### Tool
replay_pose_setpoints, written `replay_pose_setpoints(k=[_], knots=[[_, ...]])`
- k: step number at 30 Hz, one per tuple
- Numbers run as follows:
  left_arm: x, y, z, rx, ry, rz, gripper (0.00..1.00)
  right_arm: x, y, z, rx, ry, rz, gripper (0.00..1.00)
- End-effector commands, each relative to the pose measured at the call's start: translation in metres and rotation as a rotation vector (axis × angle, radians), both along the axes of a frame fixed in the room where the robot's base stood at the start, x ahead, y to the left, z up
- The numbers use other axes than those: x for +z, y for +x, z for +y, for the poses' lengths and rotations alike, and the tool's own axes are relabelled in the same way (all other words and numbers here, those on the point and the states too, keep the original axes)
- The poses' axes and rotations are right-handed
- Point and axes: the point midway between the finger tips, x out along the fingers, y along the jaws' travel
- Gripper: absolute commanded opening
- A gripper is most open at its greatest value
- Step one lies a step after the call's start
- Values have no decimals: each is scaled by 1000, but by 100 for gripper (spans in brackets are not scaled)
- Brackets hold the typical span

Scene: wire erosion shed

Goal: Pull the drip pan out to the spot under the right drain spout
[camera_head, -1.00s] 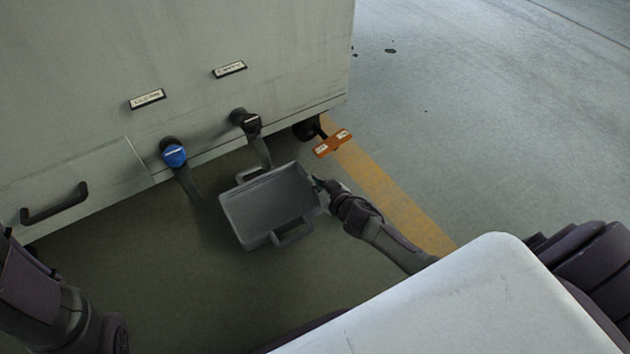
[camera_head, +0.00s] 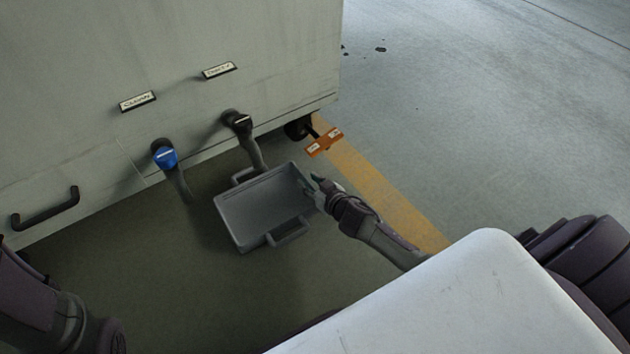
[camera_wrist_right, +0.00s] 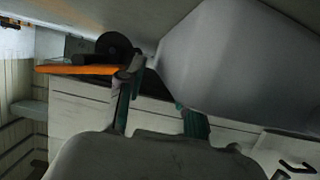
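The grey drip pan (camera_head: 262,208) lies on the floor in front of the cabinet, with a handle on its far side and one on its near side. The right drain spout (camera_head: 238,121), with a black valve, hangs just behind the pan; its lower end is near the pan's far rim. My right gripper (camera_head: 316,188) is at the pan's right edge. In the right wrist view its fingers (camera_wrist_right: 160,98) are apart, and the pan (camera_wrist_right: 240,65) looms close beside them; I cannot tell whether they touch it. My left arm shows at lower left, its gripper out of frame.
The left spout (camera_head: 165,154) has a blue valve. A yellow floor stripe (camera_head: 385,195) runs beside my right arm. Floor left of the pan is clear.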

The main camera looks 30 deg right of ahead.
Motion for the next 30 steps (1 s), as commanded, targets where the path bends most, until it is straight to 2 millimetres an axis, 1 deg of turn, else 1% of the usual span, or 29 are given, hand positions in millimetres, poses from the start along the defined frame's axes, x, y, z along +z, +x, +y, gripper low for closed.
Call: replay_pose_setpoints(k=[5, 12, 15, 18, 21, 24, 30], knots=[[0, 0, 0, 0, 2, -2, 40, 5, -18, -2, 1, -2, 1, 35], [0, -1, -1, 1, 2, -2, 40, 21, -65, -7, 0, 0, 4, 35], [0, -1, -1, 1, 2, -3, 40, 29, -83, -9, 1, -1, 3, 35], [0, -1, -1, 1, 3, -3, 40, 34, -97, -10, 0, 1, 3, 35], [0, -1, -1, 1, 3, -3, 40, 38, -106, -12, 0, 0, 2, 35], [0, -1, -1, 1, 3, -3, 40, 40, -110, -12, -1, -1, 1, 35], [0, -1, -1, 1, 3, -3, 40, 41, -111, -12, -1, -1, 1, 35]])
